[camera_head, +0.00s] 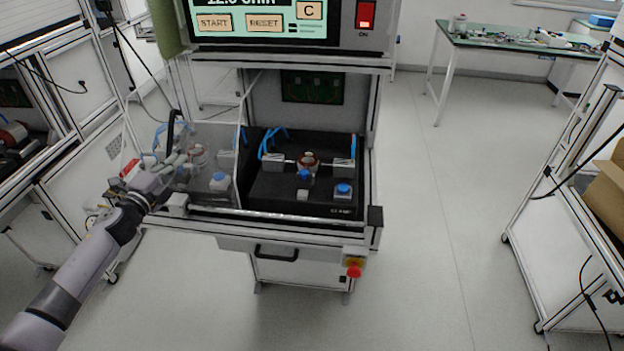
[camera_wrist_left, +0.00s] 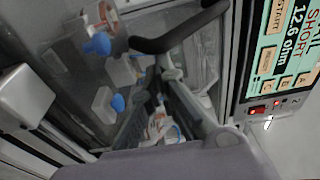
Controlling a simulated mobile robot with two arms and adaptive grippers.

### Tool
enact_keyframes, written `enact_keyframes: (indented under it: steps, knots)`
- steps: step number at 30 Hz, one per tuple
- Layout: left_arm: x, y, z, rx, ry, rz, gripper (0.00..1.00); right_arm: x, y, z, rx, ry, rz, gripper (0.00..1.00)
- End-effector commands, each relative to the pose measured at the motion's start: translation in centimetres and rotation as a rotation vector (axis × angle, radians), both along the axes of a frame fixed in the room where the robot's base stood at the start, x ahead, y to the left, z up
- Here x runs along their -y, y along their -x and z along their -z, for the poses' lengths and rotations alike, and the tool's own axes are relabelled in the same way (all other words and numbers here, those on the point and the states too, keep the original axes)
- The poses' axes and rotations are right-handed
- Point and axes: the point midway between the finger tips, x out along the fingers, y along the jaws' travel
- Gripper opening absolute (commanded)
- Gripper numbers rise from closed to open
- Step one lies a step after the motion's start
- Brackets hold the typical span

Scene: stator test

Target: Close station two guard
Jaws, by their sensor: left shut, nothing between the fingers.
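The guard is a clear panel (camera_head: 222,138) standing over the left part of the black test bed in the head view. A black bar handle (camera_head: 171,130) rises at its left side, and it curves across the top of the left wrist view (camera_wrist_left: 178,36). My left gripper (camera_head: 182,158) is at the left of the station, close to the handle's lower end. Its fingers (camera_wrist_left: 160,72) are shut and empty, with the tips just below the handle in the wrist view; I cannot tell whether they touch it. My right gripper is not in view.
The uncovered right nest holds a copper-coloured stator (camera_head: 308,161) between two clamps, with blue buttons (camera_head: 343,188) in front. A tester screen (camera_head: 262,20) hangs above. A drawer handle (camera_head: 277,254) and red emergency stop (camera_head: 354,271) are below.

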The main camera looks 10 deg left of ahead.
Motion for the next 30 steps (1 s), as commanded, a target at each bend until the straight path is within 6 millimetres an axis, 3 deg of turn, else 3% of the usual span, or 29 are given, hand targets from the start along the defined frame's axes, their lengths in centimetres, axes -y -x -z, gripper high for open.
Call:
enact_keyframes:
  steps: [7,30]
  knots:
    - [-0.99,-0.03,-0.03,0.000,0.000,-0.001,0.00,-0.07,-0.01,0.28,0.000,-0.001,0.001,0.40]
    - [-0.76,-0.29,-0.13,0.001,0.000,-0.005,0.00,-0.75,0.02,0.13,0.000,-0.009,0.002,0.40]
